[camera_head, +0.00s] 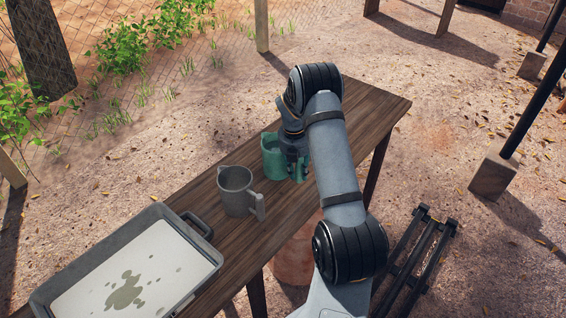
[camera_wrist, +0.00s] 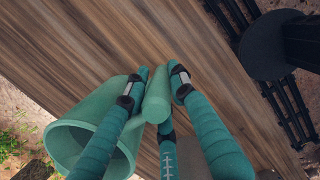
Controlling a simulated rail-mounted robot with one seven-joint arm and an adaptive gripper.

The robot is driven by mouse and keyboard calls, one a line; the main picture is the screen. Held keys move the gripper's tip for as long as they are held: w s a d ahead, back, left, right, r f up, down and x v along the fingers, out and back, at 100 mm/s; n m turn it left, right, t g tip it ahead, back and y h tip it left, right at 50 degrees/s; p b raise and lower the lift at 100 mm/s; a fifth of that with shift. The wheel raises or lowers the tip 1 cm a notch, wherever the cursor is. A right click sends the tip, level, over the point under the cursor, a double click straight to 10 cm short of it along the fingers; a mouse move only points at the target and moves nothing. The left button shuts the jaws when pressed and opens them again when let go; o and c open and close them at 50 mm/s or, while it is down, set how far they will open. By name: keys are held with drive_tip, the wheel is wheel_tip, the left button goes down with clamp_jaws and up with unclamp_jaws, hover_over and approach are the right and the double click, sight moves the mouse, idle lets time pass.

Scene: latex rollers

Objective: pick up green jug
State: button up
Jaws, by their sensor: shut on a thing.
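The green jug (camera_head: 271,157) stands on the wooden table in the head view, partly hidden by my arm and gripper. My gripper (camera_head: 297,168) is at the jug's right side, at its handle. In the wrist view, the jug (camera_wrist: 68,140) shows at the lower left with its open mouth facing the lower left. Its handle (camera_wrist: 157,98) lies between the fingertips of my gripper (camera_wrist: 160,85), which is shut on it. I cannot tell whether the jug's base touches the table.
A grey jug (camera_head: 236,192) stands on the table (camera_head: 366,107) just left of the green jug. A grey tray (camera_head: 206,262) with a pale, stained inside sits at the table's near left end. The far right end of the table is clear. A wall of wire mesh runs behind.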

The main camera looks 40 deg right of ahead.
clamp_jaws()
drive_tip(key=shift+s, duration=0.1)
idle(0.4)
drive_tip(key=shift+d, duration=0.1)
